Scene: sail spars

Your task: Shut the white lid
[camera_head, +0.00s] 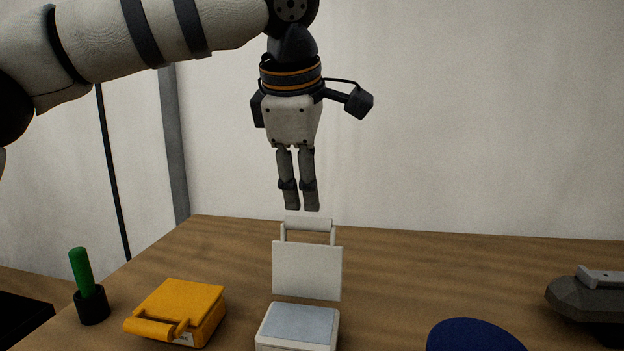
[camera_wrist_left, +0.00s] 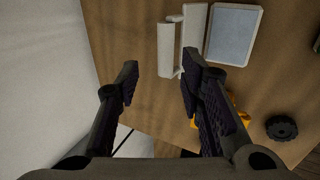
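The white lid (camera_head: 307,270) stands open, upright at the back edge of a white box (camera_head: 298,328) with a pale blue-grey top face. A handle bar (camera_head: 309,223) sits at the lid's upper end. In the left wrist view, the lid (camera_wrist_left: 194,25) shows nearly edge-on beside the box (camera_wrist_left: 235,35), with its handle (camera_wrist_left: 166,50) to the left. My left gripper (camera_head: 301,209) points down just above the handle in the head view. My right gripper is not in view.
A yellow box (camera_head: 178,308) with its lid down stands left of the white box. A green rod (camera_head: 82,270) stands in a black holder (camera_head: 92,306) farther left. A blue disc (camera_head: 474,338) and a dark grey object (camera_head: 588,300) lie right. The wooden table (camera_head: 420,265) is clear behind the disc.

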